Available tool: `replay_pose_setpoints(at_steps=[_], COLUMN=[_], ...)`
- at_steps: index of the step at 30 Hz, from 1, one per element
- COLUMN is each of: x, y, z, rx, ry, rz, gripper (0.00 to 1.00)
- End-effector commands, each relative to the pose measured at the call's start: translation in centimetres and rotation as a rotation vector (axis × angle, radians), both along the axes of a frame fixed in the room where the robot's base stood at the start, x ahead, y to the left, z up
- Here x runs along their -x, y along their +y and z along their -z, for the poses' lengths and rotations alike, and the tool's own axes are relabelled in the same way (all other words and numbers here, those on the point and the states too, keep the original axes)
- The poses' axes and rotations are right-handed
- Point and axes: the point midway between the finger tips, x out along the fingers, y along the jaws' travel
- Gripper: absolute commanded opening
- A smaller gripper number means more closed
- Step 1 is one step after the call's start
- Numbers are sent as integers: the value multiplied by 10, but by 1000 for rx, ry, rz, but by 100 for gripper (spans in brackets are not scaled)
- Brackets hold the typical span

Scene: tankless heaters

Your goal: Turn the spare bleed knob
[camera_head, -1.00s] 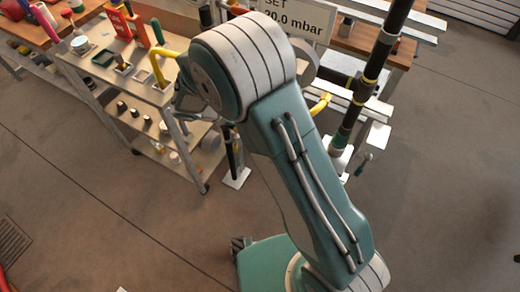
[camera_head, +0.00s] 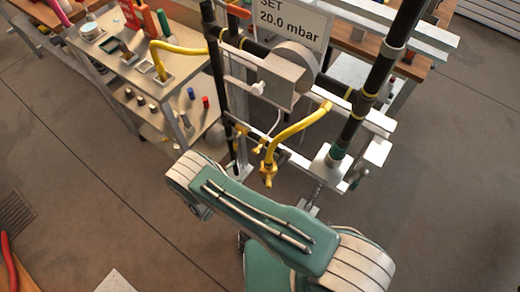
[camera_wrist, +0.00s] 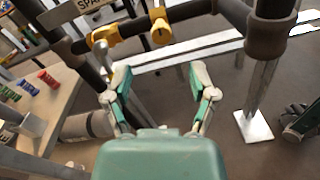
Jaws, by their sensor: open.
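My gripper (camera_wrist: 160,78) is open and empty in the wrist view, its two green-tipped fingers spread wide over bare floor. Beyond the fingertips, two yellow fittings, one at the left (camera_wrist: 103,37) and one at the middle (camera_wrist: 160,26), sit on a dark pipe; the fingers are apart from both. A partly cut-off sign (camera_wrist: 97,5) near the left fitting seems to begin "SPA". I cannot tell for sure which part is the spare bleed knob. In the head view, my arm shows but its gripper does not.
A metal pipe frame (camera_head: 290,160) carries a yellow hose (camera_head: 295,130), a grey round device (camera_head: 288,75) and a "SET 20.0 mbar" sign (camera_head: 291,18). A grey cart (camera_head: 125,70) with tools stands left. Open floor lies at left front and right.

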Motion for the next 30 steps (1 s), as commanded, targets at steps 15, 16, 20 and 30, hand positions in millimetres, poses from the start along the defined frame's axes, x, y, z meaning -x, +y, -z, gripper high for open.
replay_pose_setpoints(at_steps=[15,16,20,30], x=[-37,-41,-59,-79], y=[-33,-37,-51,-64], z=[13,13,12,13], rx=[21,21,20,24], ry=[0,0,0,0], rz=[-34,-33,-34,-38], gripper=[73,73,73,73])
